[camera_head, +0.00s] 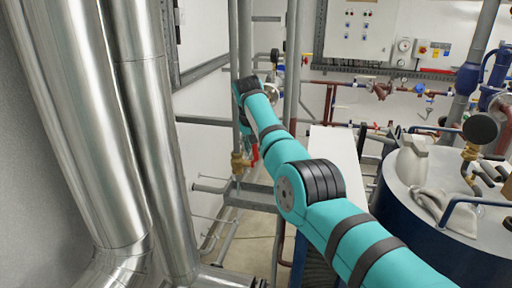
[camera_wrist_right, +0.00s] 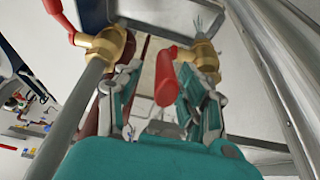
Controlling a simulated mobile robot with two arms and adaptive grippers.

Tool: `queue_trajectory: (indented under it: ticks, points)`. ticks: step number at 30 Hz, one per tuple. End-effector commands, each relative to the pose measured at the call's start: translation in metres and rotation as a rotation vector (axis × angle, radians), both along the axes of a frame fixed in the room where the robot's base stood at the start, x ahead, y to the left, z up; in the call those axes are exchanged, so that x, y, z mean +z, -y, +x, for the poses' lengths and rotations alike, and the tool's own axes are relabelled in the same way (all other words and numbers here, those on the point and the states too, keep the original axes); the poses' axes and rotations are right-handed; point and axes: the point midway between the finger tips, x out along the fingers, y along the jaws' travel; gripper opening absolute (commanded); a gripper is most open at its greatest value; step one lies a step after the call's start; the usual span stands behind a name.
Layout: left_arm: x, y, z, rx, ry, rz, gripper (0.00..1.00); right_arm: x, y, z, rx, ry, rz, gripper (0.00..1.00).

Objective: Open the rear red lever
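In the wrist view, a red lever (camera_wrist_right: 165,78) with a rounded end sits on a brass valve (camera_wrist_right: 203,60) on the right. Another red lever (camera_wrist_right: 58,14) shows at the upper left on a second brass valve (camera_wrist_right: 106,46). My right gripper (camera_wrist_right: 160,72) is open, its fingers on either side of the first lever, which appears closer to the right finger. Contact cannot be told. In the head view, a red lever (camera_head: 254,154) and brass valve (camera_head: 239,165) show below my right wrist, whose gripper is hard to make out. My left gripper is not in view.
Large silver pipes (camera_head: 85,130) fill the left. Thin vertical pipes (camera_head: 292,60) stand near my right arm. A blue tank with a pale top (camera_head: 445,175) is at right. A control box (camera_head: 362,28) hangs on the back wall.

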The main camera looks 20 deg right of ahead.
Motion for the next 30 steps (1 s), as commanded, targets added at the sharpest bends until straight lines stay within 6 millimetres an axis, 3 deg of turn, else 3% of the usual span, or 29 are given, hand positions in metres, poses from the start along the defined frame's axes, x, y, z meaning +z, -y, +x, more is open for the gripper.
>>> queue_trajectory:
  ticks: [8, 21, 30]
  points:
    - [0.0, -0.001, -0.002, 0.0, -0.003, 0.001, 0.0, 0.016, -0.005, -0.005, 0.001, 0.003, 0.0, 0.39]
    - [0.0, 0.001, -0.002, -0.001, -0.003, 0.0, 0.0, 0.096, -0.022, -0.032, 0.0, 0.002, 0.0, 0.39]
    - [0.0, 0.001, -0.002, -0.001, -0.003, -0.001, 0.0, 0.11, -0.025, -0.037, 0.0, -0.001, 0.001, 0.39]
